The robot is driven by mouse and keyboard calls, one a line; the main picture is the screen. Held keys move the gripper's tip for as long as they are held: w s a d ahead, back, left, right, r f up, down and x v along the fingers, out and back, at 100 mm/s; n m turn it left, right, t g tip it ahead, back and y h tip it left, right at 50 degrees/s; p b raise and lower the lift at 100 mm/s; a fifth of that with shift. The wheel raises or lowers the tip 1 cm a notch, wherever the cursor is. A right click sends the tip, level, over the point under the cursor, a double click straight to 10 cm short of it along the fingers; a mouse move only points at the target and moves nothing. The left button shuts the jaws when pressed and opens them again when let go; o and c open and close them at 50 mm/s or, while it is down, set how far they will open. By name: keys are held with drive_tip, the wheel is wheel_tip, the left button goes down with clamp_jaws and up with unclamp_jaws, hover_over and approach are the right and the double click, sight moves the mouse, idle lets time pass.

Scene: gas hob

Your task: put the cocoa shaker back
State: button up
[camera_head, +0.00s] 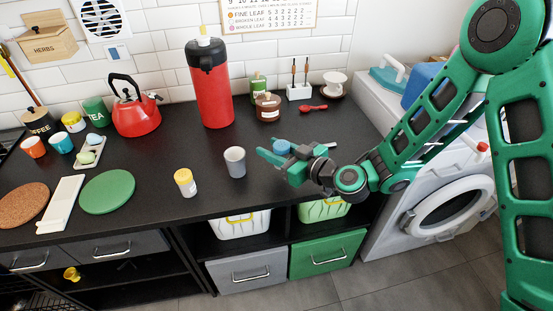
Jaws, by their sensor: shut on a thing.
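My green gripper (277,158) is above the right part of the black counter, near its front edge. It is shut on a small blue-topped thing (281,147). The fingers hide most of this thing, and I cannot tell for sure if it is the cocoa shaker. A white jar with a yellow lid (185,182) stands upright near the counter's front edge, left of my gripper and apart from it. Its label is too small to read. Another yellow-lidded jar (73,122) stands at the back left.
A grey cup (235,162) stands just left of my gripper. A tall red dispenser (211,90), a red kettle (134,112) and a brown pot (267,108) stand behind. A green round mat (107,192) lies at left. The counter's middle has free room.

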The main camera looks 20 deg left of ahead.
sight(274, 169)
drive_tip(key=shift+w+d+f, duration=0.15)
drive_tip(key=shift+f, duration=2)
drive_tip(key=shift+f, duration=0.1)
drive_tip(key=o, duration=1.1)
drive_tip(key=shift+c, duration=0.2)
